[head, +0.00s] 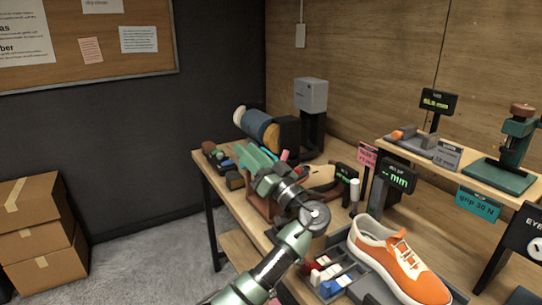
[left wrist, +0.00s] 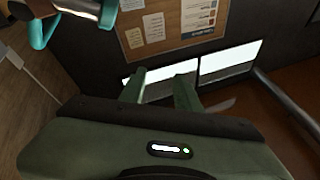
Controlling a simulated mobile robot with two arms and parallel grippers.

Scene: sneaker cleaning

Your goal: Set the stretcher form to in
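My left arm reaches over the workbench in the head view, with my left gripper (head: 250,160) at the far left part of the bench. In the left wrist view its two green fingers (left wrist: 160,90) stand apart with nothing visible between them. A tan, shoe-shaped piece (head: 321,177) lies just right of my left wrist, partly hidden by it; it may be the stretcher form, but I cannot tell its setting. An orange and white sneaker (head: 397,262) sits at the near right of the bench. My right gripper is in neither view.
A divided tray (head: 338,262) with red, white and blue pieces lies beside the sneaker. Dark displays (head: 398,177) stand behind it. A raised shelf (head: 410,158) holds a green press (head: 517,135). Rolls (head: 257,125) and a grey box (head: 311,95) stand at the back. Cardboard boxes (head: 38,235) are at far left.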

